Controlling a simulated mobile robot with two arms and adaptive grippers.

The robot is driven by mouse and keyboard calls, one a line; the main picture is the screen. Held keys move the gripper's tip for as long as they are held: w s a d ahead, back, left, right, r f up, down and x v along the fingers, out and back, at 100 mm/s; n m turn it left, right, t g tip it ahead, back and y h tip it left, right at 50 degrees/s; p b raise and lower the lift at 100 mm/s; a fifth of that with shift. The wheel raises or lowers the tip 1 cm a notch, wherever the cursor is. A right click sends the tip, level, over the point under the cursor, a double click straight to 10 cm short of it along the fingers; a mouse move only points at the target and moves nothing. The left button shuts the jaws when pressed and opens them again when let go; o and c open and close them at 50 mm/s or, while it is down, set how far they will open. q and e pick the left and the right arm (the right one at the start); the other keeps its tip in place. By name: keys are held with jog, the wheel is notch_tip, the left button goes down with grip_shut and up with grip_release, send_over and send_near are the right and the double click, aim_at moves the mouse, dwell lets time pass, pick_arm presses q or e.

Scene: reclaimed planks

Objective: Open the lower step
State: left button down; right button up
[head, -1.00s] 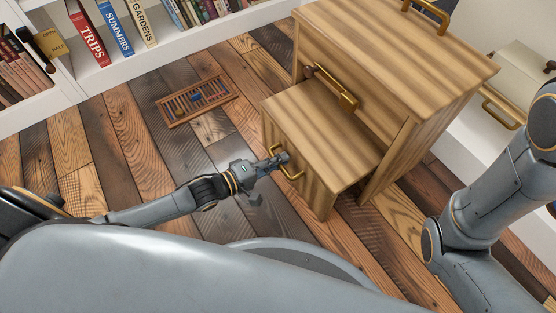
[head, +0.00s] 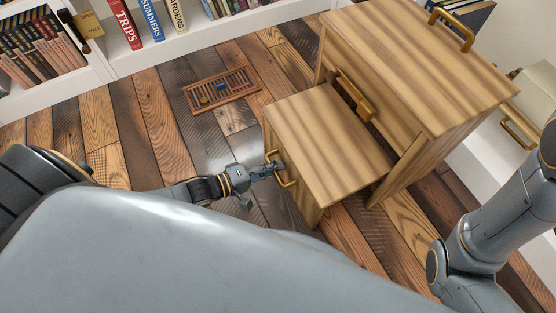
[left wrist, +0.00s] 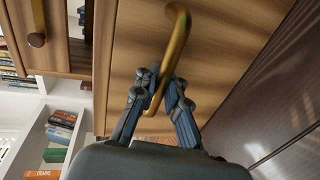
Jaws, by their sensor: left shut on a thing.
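The lower step (head: 325,145) is a striped wooden block standing out from under the taller wooden cabinet (head: 420,65). A brass handle (head: 289,183) is on its front face. My left gripper (head: 276,168) is at that face, shut on the handle. In the left wrist view, the gripper's fingers (left wrist: 164,92) close around the lower part of the curved brass handle (left wrist: 178,42), against the wooden front (left wrist: 235,45). My right arm is at the right edge of the head view, but its gripper is out of view.
An abacus-like wooden frame (head: 221,91) lies on the plank floor left of the step. A white bookshelf (head: 180,45) stands at the back left. Another brass handle (head: 354,98) is on the cabinet front above the step. Bare floor (head: 150,135) lies left of my left gripper.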

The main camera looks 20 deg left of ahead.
pick_arm(q)
jog(key=c, duration=1.4)
grip_release()
jog(key=shift+s+a, duration=0.1)
jog(key=shift+a, duration=0.05)
jog(key=v, duration=1.2)
